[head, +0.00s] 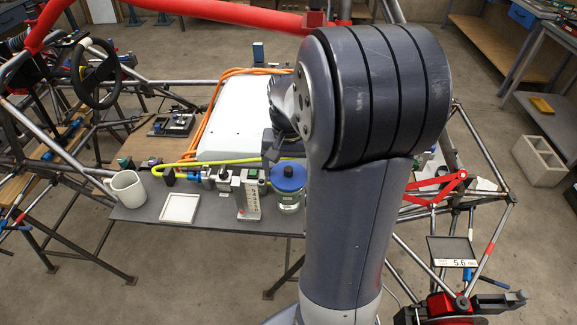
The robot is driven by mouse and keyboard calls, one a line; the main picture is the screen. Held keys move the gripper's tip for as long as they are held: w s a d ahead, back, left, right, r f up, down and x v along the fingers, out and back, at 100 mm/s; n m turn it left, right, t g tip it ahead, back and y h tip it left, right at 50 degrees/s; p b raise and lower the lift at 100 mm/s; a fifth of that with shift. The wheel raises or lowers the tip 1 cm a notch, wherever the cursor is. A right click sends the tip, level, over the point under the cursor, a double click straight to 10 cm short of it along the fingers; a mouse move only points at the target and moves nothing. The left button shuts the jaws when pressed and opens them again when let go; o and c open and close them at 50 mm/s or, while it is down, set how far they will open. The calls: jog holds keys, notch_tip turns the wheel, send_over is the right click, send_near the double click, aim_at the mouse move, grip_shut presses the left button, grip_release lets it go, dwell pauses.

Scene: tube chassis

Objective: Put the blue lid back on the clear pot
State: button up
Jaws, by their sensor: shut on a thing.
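The blue lid (288,178) is at the top of the clear pot (288,200), left of my arm in the head view. It looks roughly level and lined up with the pot's mouth; I cannot tell whether it is seated or held just above the rim. The pot stands upright near the front edge of the grey board. My gripper (273,151) is just above the lid, pointing down and partly hidden by my own arm. It is shut on the blue lid, though the contact itself is hard to see.
A small meter box (250,194) stands close left of the pot. A white tray (180,208) and a white mug (126,188) are further left. A yellow-green hose (215,160) runs behind, before a white case (238,115). Chassis tubes surround the board.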

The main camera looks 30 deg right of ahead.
aim_at(288, 168)
jog(key=shift+f+b, duration=0.5)
jog(key=shift+f, duration=0.15)
dwell(0.3)
jog(key=o, duration=0.7)
notch_tip(288, 168, up, 9)
jog(key=p, duration=0.7)
jog(key=shift+f, duration=0.2)
jog(key=shift+r, duration=1.25)
notch_tip(288, 168, down, 9)
jog(key=b, duration=0.5)
jog(key=shift+r, duration=0.1)
